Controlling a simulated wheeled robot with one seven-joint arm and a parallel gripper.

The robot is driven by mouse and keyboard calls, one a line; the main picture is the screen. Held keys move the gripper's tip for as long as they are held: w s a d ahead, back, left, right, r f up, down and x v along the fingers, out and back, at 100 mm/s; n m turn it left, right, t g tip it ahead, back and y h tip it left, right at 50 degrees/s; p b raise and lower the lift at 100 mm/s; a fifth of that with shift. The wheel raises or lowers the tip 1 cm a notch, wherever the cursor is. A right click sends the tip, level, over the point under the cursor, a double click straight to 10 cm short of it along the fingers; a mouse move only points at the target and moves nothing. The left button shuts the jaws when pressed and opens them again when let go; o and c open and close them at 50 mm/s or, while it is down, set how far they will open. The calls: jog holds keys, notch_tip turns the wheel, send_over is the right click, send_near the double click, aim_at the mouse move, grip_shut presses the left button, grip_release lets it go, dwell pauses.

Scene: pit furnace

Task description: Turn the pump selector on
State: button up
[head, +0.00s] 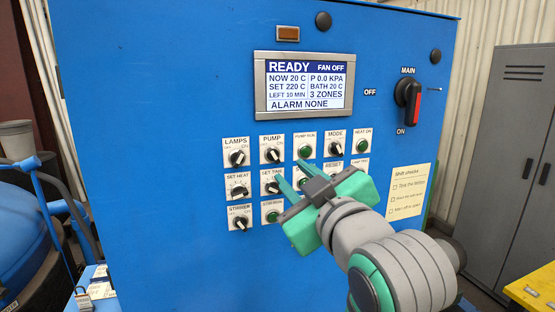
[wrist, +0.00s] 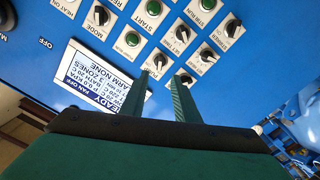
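The pump selector (head: 272,155) is a small black rotary knob on a white plate marked PUMP, in the top row of the blue panel. Its pointer is too small to read surely. It also shows in the wrist view (wrist: 158,62), just beyond the fingertips and between them in the picture. My gripper (head: 290,170) is open and empty, its two green fingers apart and pointing at the panel, a little below and right of the selector in the head view. The fingers also show in the wrist view (wrist: 161,77). I cannot tell whether they touch anything.
Close neighbours are the LAMPS knob (head: 237,158), the SET TIME knob (head: 271,184) and the green PUMP RUN lamp (head: 304,152). The screen (head: 303,85) above reads READY, P 0.0 KPA. The MAIN switch (head: 408,95) is at right. My arm hides some lower controls.

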aim_at(275, 157)
jog(key=x, duration=1)
jog(key=shift+w+a, duration=0.1)
jog(key=shift+w, duration=0.2)
grip_shut()
